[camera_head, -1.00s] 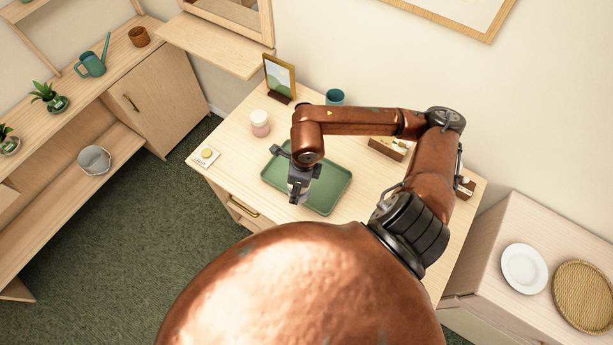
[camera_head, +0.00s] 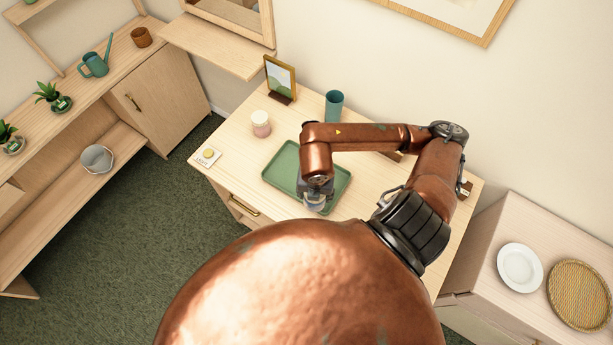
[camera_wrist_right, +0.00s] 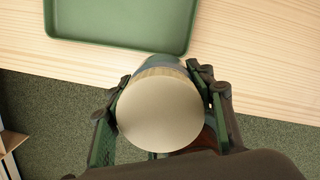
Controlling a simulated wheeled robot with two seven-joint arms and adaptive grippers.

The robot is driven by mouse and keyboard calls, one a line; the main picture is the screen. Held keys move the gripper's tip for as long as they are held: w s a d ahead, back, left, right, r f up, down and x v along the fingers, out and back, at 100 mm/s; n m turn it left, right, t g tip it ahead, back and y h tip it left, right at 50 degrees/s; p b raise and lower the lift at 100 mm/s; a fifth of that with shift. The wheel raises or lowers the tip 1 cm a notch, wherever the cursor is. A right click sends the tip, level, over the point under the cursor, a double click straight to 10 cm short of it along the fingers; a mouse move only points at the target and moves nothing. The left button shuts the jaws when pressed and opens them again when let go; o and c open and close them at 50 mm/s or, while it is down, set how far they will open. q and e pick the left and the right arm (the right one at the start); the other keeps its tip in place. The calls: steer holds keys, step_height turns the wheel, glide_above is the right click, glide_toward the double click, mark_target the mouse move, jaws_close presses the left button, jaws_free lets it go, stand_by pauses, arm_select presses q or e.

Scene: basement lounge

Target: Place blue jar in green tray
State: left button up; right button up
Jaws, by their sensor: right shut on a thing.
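The green tray (camera_head: 283,168) lies on the wooden table, and its rim also shows at the top of the right wrist view (camera_wrist_right: 120,42). My right gripper (camera_head: 315,193) is shut on a jar with a wide cream lid (camera_wrist_right: 158,112). A bluish body shows below the lid in the wrist view, and in the head view the jar (camera_head: 314,204) is partly hidden by my arm. The jar is at the tray's near right edge; I cannot tell its height. My left gripper is not in view.
A pink jar with a white lid (camera_head: 261,124), a teal cup (camera_head: 334,105), a picture frame (camera_head: 281,79) and a card with a yellow round item (camera_head: 207,156) stand on the table (camera_head: 232,142). A white plate (camera_head: 520,267) lies on the right cabinet.

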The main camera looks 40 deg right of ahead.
steer(key=shift+s+d+m, duration=0.2)
steer(key=shift+s+m, duration=0.05)
steer(key=shift+m, duration=0.85)
steer(key=shift+w+d+f, duration=0.1)
steer(key=shift+w+d, duration=0.1)
steer(key=shift+d, duration=0.05)
steer(key=w+d+f+p, duration=0.1)
steer(key=w+d+f, duration=0.1)
steer(key=w, duration=0.1)
steer(key=w+d+f, duration=0.2)
steer(key=w+f, duration=0.1)
steer(key=w+d+f+p, duration=0.1)
steer(key=w+d+f, duration=0.2)
steer(key=shift+w+d+f+p, duration=0.1)
steer(key=shift+w+f+p, duration=0.05)
steer(key=shift+w+p, duration=0.2)
steer(key=shift+w+d+f, duration=0.2)
steer(key=shift+w+f, duration=0.15)
steer(key=shift+f, duration=0.1)
step_height(320, 180, down, 3)
steer(key=shift+w+d+r+p, duration=0.1)
steer(key=shift+w+p, duration=0.05)
steer(key=shift+p, duration=0.4)
steer(key=shift+f, duration=0.35)
